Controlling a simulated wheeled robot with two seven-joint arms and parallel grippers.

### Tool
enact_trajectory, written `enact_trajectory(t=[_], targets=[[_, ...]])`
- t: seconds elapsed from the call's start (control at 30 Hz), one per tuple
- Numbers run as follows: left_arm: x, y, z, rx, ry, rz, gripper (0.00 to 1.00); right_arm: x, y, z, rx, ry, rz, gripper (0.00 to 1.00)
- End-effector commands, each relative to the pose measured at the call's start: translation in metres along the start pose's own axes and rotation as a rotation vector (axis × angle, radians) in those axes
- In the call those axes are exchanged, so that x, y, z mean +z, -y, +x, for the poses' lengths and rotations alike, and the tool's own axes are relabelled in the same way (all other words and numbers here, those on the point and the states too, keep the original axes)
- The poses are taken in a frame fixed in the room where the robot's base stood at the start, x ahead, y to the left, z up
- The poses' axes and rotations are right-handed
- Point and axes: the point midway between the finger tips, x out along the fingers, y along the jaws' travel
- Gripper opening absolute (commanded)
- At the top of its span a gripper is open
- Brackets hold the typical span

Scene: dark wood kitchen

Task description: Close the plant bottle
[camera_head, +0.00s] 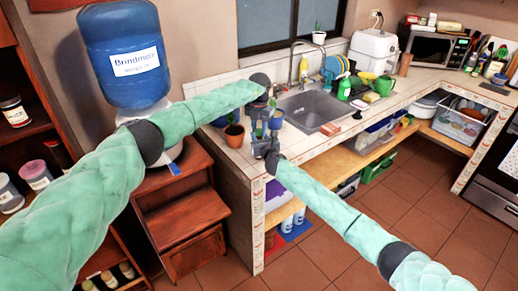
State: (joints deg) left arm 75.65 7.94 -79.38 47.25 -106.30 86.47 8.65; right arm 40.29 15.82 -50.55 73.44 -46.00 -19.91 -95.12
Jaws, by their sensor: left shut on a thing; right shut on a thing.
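My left gripper (262,106) points down over the counter's near left end, left of the sink. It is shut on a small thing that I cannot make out. My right gripper (264,140) is just below it at the counter's front corner. It is shut on what seems to be the plant bottle (259,128), a small greenish shape between the two grippers. The grippers hide most of this bottle. I cannot tell whether its top is covered, or whether the two held parts touch.
A potted plant (234,134) stands close to the left of the grippers. A blue water jug (125,60) stands at the left. The tiled counter edge (330,139) runs right.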

Motion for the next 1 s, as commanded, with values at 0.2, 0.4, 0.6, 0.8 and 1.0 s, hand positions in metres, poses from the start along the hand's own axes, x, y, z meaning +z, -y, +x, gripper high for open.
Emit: enact_trajectory(t=[0.2, 0.4, 0.6, 0.8, 1.0], targets=[[0.0006, -0.0002, -0.001, 0.002, 0.002, 0.313, 0.04, -0.0025, -0.0023, -0.0009, 0.003, -0.002, 0.001, 0.0], [0.0006, 0.0001, -0.0005, 0.001, 0.003, 0.596, 0.04, -0.0027, -0.0023, -0.0009, 0.003, -0.003, 0.001, 0.0], [0.0005, 0.0002, -0.0002, 0.001, 0.003, 0.7, 0.04, -0.0027, -0.0024, -0.0009, 0.003, -0.003, 0.001, 0.0], [0.0004, 0.0002, 0.0, 0.0, 0.003, 0.698, 0.53, -0.0034, -0.002, -0.001, 0.002, -0.003, 0.001, 0.0], [0.0001, 0.0003, 0.0005, 0.0, 0.002, 0.697, 0.53, -0.0041, -0.0013, -0.0011, 0.001, -0.004, 0.001, 0.0]])
